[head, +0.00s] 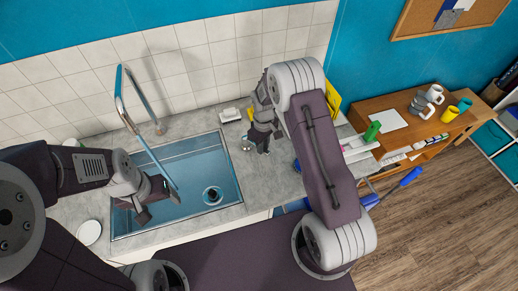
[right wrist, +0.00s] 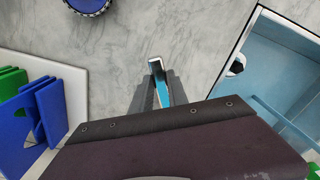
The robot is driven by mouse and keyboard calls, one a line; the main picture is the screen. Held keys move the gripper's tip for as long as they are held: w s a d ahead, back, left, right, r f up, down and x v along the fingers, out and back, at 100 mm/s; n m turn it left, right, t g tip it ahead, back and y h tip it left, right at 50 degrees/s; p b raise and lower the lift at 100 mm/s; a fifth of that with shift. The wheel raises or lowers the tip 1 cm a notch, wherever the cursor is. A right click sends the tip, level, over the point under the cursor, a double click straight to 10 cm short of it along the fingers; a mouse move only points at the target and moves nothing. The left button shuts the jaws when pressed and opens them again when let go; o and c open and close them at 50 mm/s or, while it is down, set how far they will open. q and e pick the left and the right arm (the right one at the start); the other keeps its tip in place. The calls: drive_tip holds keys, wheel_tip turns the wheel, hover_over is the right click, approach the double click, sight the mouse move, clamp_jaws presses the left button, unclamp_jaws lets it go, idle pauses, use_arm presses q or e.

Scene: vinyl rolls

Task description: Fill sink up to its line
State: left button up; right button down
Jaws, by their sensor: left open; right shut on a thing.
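The sink (head: 228,172) is a rectangular basin with a blue interior and a round drain (head: 212,195); it also shows in the right wrist view (right wrist: 285,70). I cannot make out a fill line or the water level. My left gripper (head: 145,212) is open and empty over the sink's left part. My right gripper (head: 262,148) is low over the counter right of the sink, shut on a small shiny lever (right wrist: 157,68).
Blue and green boards (right wrist: 30,115) stand in a rack beside my right gripper. A wooden desk (head: 390,95) with mugs and cups is at the right.

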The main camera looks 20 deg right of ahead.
drive_tip(key=shift+w+d+r+n, duration=0.15)
drive_tip(key=shift+w+d+n, duration=0.45)
drive_tip(key=shift+n, duration=0.2)
drive_tip(key=c, duration=1.3)
unclamp_jaws()
drive_tip(key=shift+s, duration=0.15)
drive_tip(key=shift+r+b, duration=0.2)
drive_tip(key=shift+b, duration=0.1)
wheel_tip(320, 180, up, 9)
drive_tip(key=shift+f+b, duration=0.2)
drive_tip(key=shift+b, duration=0.65)
